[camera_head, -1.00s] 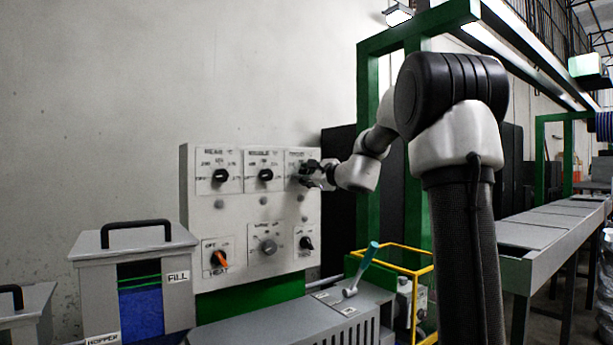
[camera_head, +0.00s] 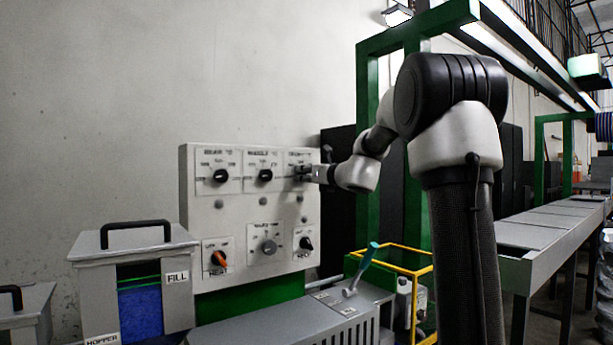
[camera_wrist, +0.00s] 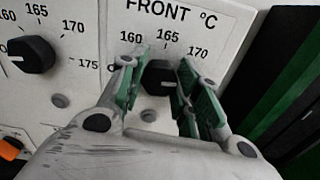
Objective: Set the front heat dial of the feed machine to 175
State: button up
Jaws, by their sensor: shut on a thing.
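The front heat dial (camera_wrist: 158,78) is a black knob under the label "FRONT °C" on the white panel. Its scale shows 160, 165 and 170; the area where 175 would sit is hidden behind a finger. My gripper (camera_wrist: 164,66) is shut on the knob, with one green-padded finger on its left and one on its right. In the head view my gripper (camera_head: 304,172) is at the panel's upper right and covers the dial.
A neighbouring black dial (camera_wrist: 32,54) sits left on the panel (camera_head: 190,240), with another beyond it. Below are an orange-handled switch (camera_head: 218,258), a grey knob (camera_head: 268,246) and a black switch (camera_head: 306,243). A teal-handled lever (camera_head: 362,268) stands on the grey housing below.

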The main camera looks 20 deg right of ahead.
jog(key=shift+f+m, duration=0.1)
jog(key=shift+m, duration=1.4)
jog(key=o, duration=1)
jog(key=shift+o, duration=0.2)
jog(key=s+d, duration=0.2)
jog(key=s, duration=0.9)
jog(key=shift+s+d, duration=0.2)
jog(key=shift+s, duration=0.2)
